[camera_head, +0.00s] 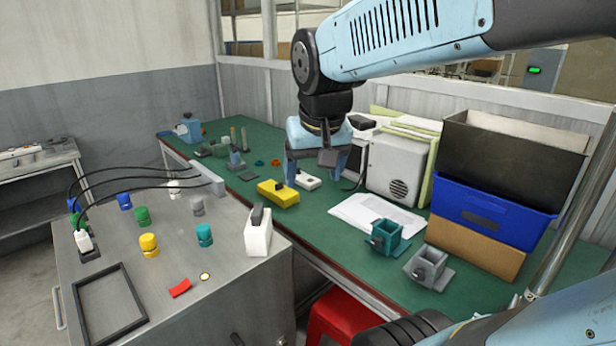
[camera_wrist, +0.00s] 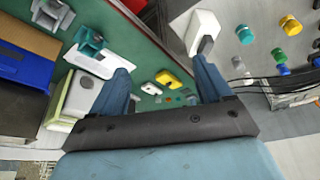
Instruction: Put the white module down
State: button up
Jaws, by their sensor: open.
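A small white module (camera_head: 308,182) with a dark knob lies on the green bench beside a yellow block (camera_head: 278,194). In the wrist view the white module (camera_wrist: 150,88) and yellow block (camera_wrist: 168,79) look small and far off between the fingers. A larger white block (camera_head: 258,236) with a dark handle stands on the grey cabinet; in the wrist view this larger block (camera_wrist: 203,28) is beyond the right finger. My gripper (camera_head: 316,168) is open, with its fingers (camera_wrist: 162,70) spread and nothing between them. It hangs above the bench, apart from the module.
Teal (camera_head: 386,238) and grey (camera_head: 429,268) holders, white paper (camera_head: 375,214) and a speaker-like box (camera_head: 396,168) are on the bench. Stacked bins (camera_head: 493,212) stand at right. The cabinet top carries coloured knobs, cables and a dark frame (camera_head: 110,306).

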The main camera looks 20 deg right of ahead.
jog(key=shift+n+t+y, duration=0.3)
jog(key=shift+n+t, duration=0.3)
jog(key=shift+t, duration=0.1)
jog(key=s+d, duration=0.2)
jog(key=s, duration=0.1)
jog(key=s+d, duration=0.1)
jog(key=s, duration=0.1)
jog(key=shift+d+f, duration=0.1)
jog(key=shift+f, duration=0.05)
dwell(0.4)
